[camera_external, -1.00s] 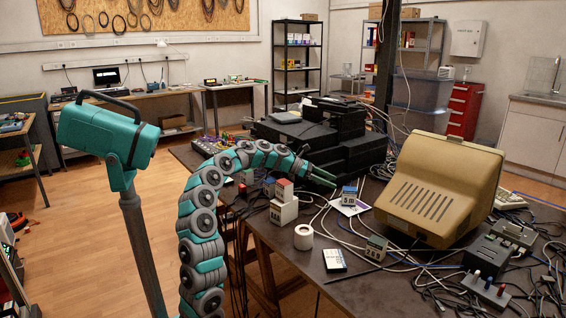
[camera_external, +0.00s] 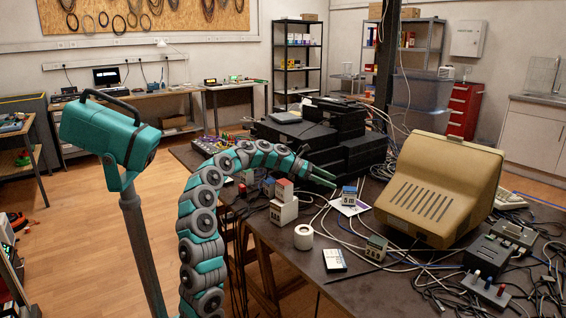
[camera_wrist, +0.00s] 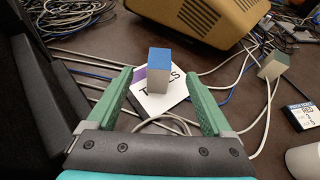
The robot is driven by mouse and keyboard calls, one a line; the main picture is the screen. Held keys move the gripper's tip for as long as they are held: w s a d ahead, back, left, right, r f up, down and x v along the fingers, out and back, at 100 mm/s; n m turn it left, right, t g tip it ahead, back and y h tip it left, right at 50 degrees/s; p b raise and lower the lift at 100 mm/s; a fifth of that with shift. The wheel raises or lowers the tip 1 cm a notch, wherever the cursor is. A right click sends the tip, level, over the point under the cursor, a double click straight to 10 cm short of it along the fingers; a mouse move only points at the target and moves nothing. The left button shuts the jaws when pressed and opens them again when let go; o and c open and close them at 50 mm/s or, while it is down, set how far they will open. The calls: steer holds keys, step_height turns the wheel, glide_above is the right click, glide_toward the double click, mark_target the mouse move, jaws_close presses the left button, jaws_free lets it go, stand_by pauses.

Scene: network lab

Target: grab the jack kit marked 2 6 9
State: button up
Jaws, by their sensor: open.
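No marking 2 6 9 can be read on any kit. A small blue-topped block (camera_external: 349,196) with a label too small to read sits on a printed white sheet (camera_external: 361,208). In the wrist view this block (camera_wrist: 159,68) appears between my fingertips, beyond them, and covers part of the sheet's lettering. My gripper (camera_external: 325,179) is open and empty, just left of the block and apart from it; its two green fingers also show in the wrist view (camera_wrist: 158,78). A green-topped labelled block (camera_external: 376,247) stands nearer the table's front. A red-topped block (camera_external: 284,190) sits on a white block (camera_external: 283,211).
A beige monitor (camera_external: 440,190) stands to the right of the sheet. A white roll (camera_external: 303,237) and a dark-and-white card (camera_external: 334,260) lie near the front edge. Black equipment (camera_external: 310,140) is stacked behind my gripper. Loose cables cross the table.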

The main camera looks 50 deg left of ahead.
steer(key=shift+r, duration=0.1)
step_height(320, 180, up, 4)
steer(key=m+g+h+b, duration=0.3)
steer(key=m+g+b, duration=0.3)
steer(key=g+b, duration=0.1)
glide_above(385, 249)
steer(key=s+a, duration=0.1)
steer(key=a, duration=0.3)
steer(key=shift+s+r, duration=0.1)
steer(key=f, duration=0.8)
steer(key=shift+a+f, duration=0.2)
steer(key=shift+f, duration=0.05)
steer(key=shift+d+f, duration=0.2)
steer(key=shift+f, duration=0.35)
steer(key=shift+x, duration=2.4)
steer(key=shift+r, duration=0.1)
